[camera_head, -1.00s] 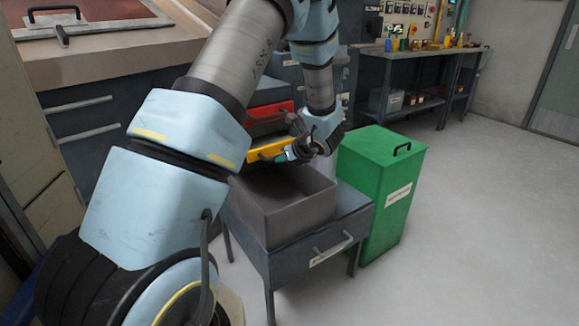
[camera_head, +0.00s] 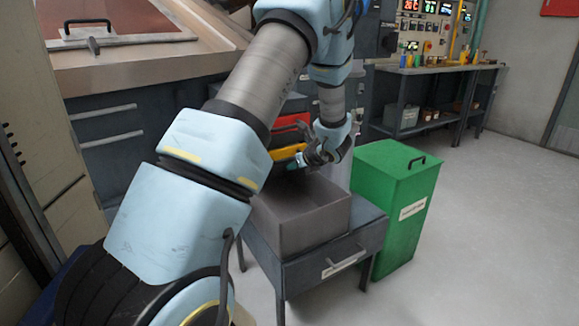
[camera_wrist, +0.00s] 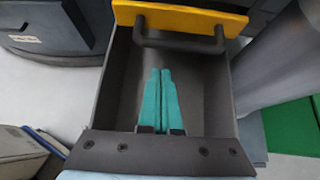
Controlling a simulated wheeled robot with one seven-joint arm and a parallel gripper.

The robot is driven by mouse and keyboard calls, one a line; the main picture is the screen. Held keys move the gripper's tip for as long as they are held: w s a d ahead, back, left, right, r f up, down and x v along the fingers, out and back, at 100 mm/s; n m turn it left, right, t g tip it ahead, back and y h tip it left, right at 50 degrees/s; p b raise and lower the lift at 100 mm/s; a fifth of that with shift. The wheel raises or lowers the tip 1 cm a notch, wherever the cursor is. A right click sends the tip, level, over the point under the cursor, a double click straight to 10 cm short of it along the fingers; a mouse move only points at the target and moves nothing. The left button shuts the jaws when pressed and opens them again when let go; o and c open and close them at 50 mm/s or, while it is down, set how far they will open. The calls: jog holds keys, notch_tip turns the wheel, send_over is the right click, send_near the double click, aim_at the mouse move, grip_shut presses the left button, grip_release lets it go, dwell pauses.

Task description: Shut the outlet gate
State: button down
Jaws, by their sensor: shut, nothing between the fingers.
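The outlet gate appears to be the yellow panel (camera_head: 284,154) with a black bar handle, below a red part and above the back of an open grey bin (camera_head: 300,215). In the wrist view the yellow panel (camera_wrist: 190,17) crosses the top, its black handle (camera_wrist: 180,42) toward me. My gripper (camera_wrist: 161,71) is shut and empty, its two teal fingers side by side over the bin. The fingertips end just short of the handle in the picture; I cannot tell whether they touch anything. In the head view my gripper (camera_head: 310,160) is beside the panel and partly hides it.
A workbench (camera_head: 440,75) with tools stands at the back right. The floor (camera_head: 490,220) on the right is clear.

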jog(key=f+v, duration=0.1)
jog(key=v, duration=0.9)
jog(key=s+a+n+g, duration=0.6)
jog(key=s+a+n, duration=0.5)
jog(key=a+n, duration=0.25)
jog(key=s+a+r+n+g+h, duration=0.2)
jog(key=s+a+n+h, duration=0.35)
jog(key=s+n, duration=0.8)
notch_tip(320, 180, up, 13)
jog(key=w+n+p, duration=0.2)
jog(key=p, duration=1.1)
jog(key=shift+n+y, duration=0.3)
jog(key=shift+y, duration=0.05)
jog(key=shift+w+f, duration=0.1)
jog(key=shift+f, duration=0.05)
